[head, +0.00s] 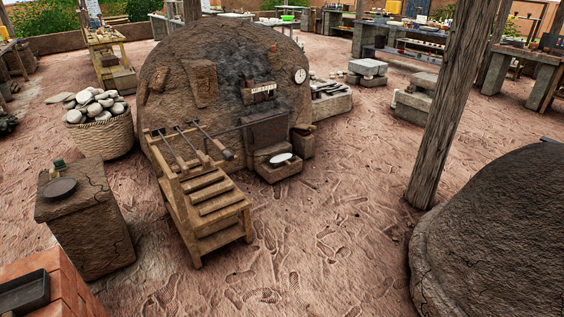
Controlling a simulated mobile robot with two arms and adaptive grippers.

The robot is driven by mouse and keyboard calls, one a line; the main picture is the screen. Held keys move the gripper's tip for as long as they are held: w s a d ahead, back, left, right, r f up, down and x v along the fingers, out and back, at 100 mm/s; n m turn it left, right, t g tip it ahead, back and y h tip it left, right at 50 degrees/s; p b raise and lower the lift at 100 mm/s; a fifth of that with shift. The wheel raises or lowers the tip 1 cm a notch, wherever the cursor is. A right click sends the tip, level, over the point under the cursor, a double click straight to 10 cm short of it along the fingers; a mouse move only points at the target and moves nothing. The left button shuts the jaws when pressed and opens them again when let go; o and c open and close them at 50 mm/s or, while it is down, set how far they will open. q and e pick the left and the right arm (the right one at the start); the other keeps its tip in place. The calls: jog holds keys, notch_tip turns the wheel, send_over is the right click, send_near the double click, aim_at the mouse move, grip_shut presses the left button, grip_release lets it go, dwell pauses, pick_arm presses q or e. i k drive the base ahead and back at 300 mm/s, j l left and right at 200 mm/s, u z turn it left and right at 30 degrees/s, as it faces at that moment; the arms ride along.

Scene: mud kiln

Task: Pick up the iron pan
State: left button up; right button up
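A dark, round, shallow pan (60,188), which looks like the iron pan, lies on top of a mud-brown block stand (90,215) at the left. A small dark green bottle or jar (58,165) stands just behind it. A second dark vessel, a rectangular tray-like one (22,292), sits on a red brick stack (60,280) at the lower left and is cut off by the picture edge. Neither of my grippers shows in the head view.
A domed mud kiln (215,65) stands behind a wooden rack (205,205) holding long tools. A stone-filled basket (100,125) is at the left. A wooden post (455,110) and a dark mound (495,240) stand at the right. The middle floor is clear.

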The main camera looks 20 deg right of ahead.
aim_at(276, 161)
jog(key=i+l+z, duration=0.55)
jog(key=i, duration=0.15)
jog(key=i+l+z, duration=0.35)
jog(key=i, duration=0.6)
jog(key=i+z, duration=0.35)
jog(key=i, duration=0.55)
jog(key=i+l+u, duration=0.15)
jog(key=i+u, duration=0.25)
jog(key=i, duration=0.15)
jog(key=i+l+u, duration=0.25)
jog(key=i+u, duration=0.15)
jog(key=i+l+u, duration=0.45)
jog(key=i+l, duration=0.05)
jog(key=i, duration=0.05)
